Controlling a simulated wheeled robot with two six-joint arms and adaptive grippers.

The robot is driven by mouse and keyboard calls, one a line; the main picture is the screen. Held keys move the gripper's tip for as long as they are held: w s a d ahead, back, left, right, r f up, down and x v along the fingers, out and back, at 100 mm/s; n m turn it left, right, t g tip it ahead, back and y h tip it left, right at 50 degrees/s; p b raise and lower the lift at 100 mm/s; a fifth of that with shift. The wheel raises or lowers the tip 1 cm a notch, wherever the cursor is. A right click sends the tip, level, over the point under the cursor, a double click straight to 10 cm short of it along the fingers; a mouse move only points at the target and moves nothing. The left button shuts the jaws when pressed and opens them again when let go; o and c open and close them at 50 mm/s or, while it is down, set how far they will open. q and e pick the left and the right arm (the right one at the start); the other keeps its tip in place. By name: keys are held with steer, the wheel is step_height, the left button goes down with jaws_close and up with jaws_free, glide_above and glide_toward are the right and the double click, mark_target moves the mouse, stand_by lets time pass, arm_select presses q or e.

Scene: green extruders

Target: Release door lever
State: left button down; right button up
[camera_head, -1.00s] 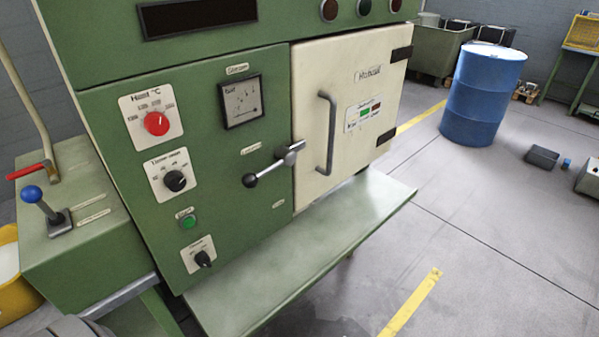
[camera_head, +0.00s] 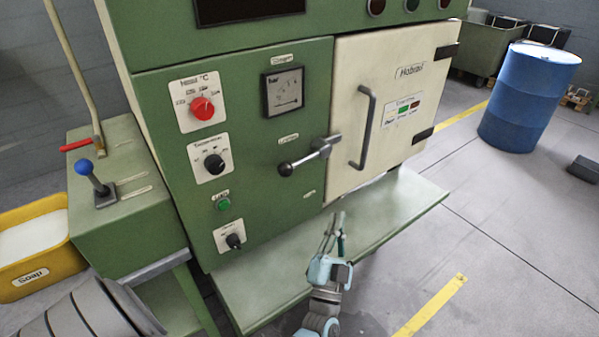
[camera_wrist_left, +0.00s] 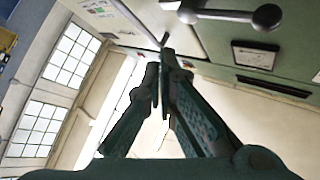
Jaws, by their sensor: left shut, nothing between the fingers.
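The door lever (camera_head: 305,157) is a grey arm with a black ball at its left end, mounted at the left edge of the cream door (camera_head: 400,105). The door is flush with the green machine front and has a grey vertical handle (camera_head: 366,128). My left gripper (camera_head: 338,218) is below the lever, over the green shelf, pointing up. It is shut and empty, apart from the lever. In the left wrist view the shut fingers (camera_wrist_left: 165,60) point toward the machine, and the lever (camera_wrist_left: 230,15) shows at the top. My right gripper is not in view.
The green shelf (camera_head: 400,207) juts out beneath the door. A side cabinet (camera_head: 130,215) with a blue-knobbed lever (camera_head: 92,180) stands at left, beside a yellow Soda bin (camera_head: 35,265). A blue barrel (camera_head: 525,100) stands at right. The floor in front of the door is clear.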

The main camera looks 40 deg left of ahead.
arm_select(q)
steer(key=s+a+r+n+g+y, duration=0.2)
steer(key=s+r+n+g+y, duration=0.2)
steer(key=r+n+y, duration=0.3)
steer(key=g+y, duration=0.1)
steer(key=y, duration=0.3)
steer(key=shift+s+a+g, duration=0.2)
steer(key=shift+a+g, duration=0.1)
steer(key=shift+a, duration=0.05)
steer(key=p+x, duration=0.3)
steer(key=x, duration=0.7)
steer(key=f, duration=0.1)
steer(key=a+f+b, duration=0.1)
steer(key=a+f, duration=0.1)
steer(key=shift+s+f, duration=0.15)
steer(key=shift+s, duration=0.15)
steer(key=shift+b, duration=0.35)
